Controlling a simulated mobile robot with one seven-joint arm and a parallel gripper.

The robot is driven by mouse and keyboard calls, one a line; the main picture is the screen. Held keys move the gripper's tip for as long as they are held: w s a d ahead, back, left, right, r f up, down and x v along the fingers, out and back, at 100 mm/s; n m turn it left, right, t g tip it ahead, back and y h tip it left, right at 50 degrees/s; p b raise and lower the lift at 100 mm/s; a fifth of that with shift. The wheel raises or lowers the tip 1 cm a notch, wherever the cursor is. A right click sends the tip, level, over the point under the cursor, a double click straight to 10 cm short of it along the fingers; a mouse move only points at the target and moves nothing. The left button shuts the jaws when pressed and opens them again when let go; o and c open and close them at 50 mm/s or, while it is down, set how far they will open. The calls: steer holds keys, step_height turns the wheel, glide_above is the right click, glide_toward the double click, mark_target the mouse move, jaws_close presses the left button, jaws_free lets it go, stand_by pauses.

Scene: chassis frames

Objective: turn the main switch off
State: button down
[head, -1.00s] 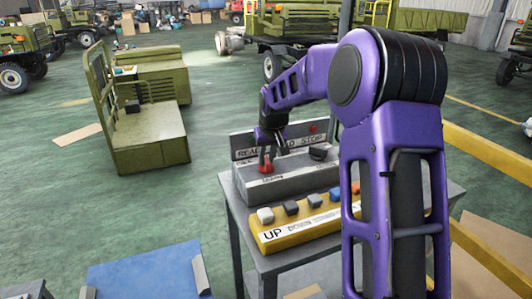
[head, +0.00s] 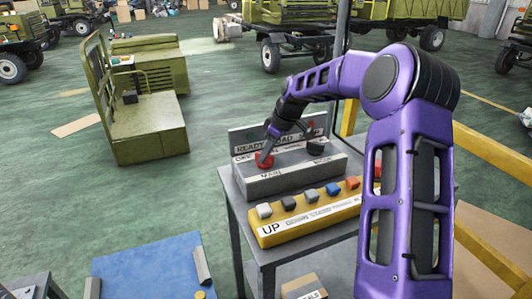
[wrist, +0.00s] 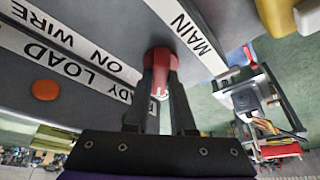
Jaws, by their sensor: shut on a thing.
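The main switch is a red knob (head: 264,161) on the left of the grey control box (head: 300,176), above a label reading MAIN. In the wrist view the red knob (wrist: 160,62) stands between my two dark fingers, beside the MAIN label (wrist: 183,28). My gripper (head: 265,158) comes down from the upper right and is shut on the red knob. The fingers hide part of the knob, and I cannot tell its exact turn angle.
A black knob (head: 318,146) sits to the right on the same box. A yellow pendant strip (head: 300,222) with several coloured buttons lies in front on the grey table. A yellow rail (head: 485,150) runs at the right. Green floor is open at the left.

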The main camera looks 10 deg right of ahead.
steer(key=shift+n, duration=0.5)
steer(key=c, duration=0.8)
jaws_free()
steer(key=shift+o, duration=0.2)
steer(key=shift+r, duration=0.1)
steer(key=v, duration=1.7)
steer(key=shift+w+d+r, duration=0.15)
steer(key=shift+w+d, duration=0.05)
